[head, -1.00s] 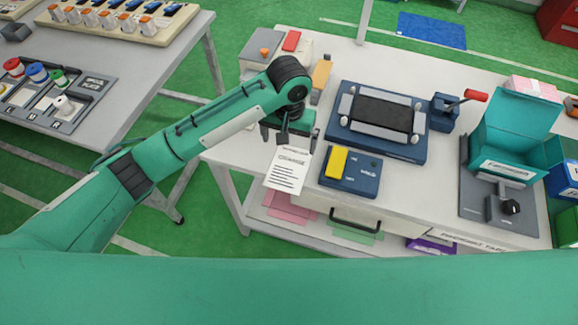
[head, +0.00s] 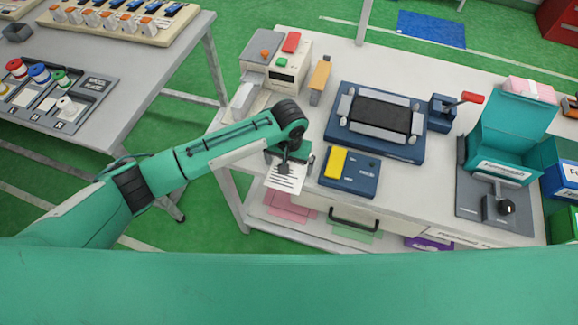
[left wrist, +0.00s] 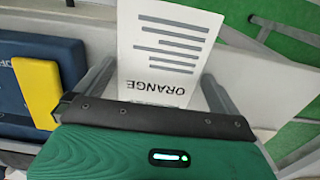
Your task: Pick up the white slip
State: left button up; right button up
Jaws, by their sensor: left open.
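The white slip (head: 285,180) lies at the front edge of the white table, left of the blue box with a yellow block. Its near end appears to stick out past the edge. In the left wrist view the slip (left wrist: 172,45) shows grey printed lines and the word ORANGE. My left gripper (head: 287,168) is over the far part of the slip and hides it in the head view. In the left wrist view its grey fingers stand open on either side of the slip; contact cannot be told. My right gripper is not in view.
The blue box with a yellow block (head: 350,172) stands close right of my left gripper. A blue device with a black bed (head: 380,115) is behind it. A grey printer-like machine (head: 283,66) stands at the back left. A drawer handle (head: 354,219) sits below the table edge.

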pick_arm(q)
jog(key=c, duration=0.6)
jog(key=shift+r, duration=0.1)
